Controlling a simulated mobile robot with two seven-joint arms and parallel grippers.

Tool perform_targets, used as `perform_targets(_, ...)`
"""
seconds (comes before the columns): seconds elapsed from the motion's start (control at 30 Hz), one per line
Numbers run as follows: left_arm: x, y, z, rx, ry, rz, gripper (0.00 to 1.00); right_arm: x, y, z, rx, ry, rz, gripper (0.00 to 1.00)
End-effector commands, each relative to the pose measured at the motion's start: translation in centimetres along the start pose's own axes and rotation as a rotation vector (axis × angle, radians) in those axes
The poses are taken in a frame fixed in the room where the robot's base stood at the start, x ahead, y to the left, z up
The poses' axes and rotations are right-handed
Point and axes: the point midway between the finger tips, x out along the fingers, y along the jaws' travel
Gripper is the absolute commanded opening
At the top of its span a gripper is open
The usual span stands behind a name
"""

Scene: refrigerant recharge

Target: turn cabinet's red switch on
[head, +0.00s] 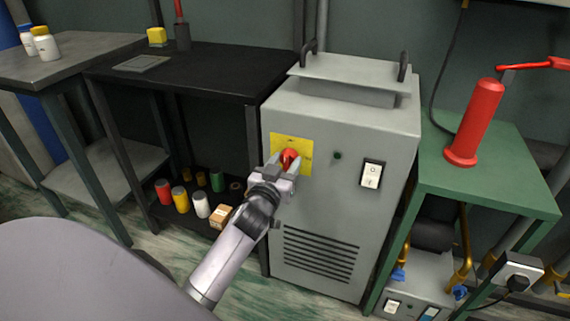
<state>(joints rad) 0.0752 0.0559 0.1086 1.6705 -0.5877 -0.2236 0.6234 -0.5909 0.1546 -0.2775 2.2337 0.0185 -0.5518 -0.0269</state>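The grey cabinet (335,118) stands in the middle of the head view. On its front is a yellow plate (306,146) with the red switch (290,155) on it. My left gripper (287,163) is at the switch, with a finger on either side of the red knob. I cannot tell whether the fingers press on it. The gripper hides the lower part of the switch and plate, so its setting is hard to read. My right gripper is not in view.
A white rocker switch (371,175) and a small dark green button (338,156) are on the cabinet front. A green table (500,185) with a red cylinder (475,122) stands close on the right. A black table (205,72) stands on the left.

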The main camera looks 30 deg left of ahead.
Motion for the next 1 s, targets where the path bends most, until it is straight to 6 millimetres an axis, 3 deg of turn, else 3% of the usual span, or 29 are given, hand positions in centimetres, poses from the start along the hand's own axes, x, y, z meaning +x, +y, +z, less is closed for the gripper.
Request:
perform_targets(0.47,0.0,0.0,-0.1,0.066,0.001,0.001,0.14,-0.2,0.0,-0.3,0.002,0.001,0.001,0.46)
perform_targets(1.0,0.0,0.0,-0.1,0.519,0.0,0.0,0.14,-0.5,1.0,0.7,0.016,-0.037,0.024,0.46)
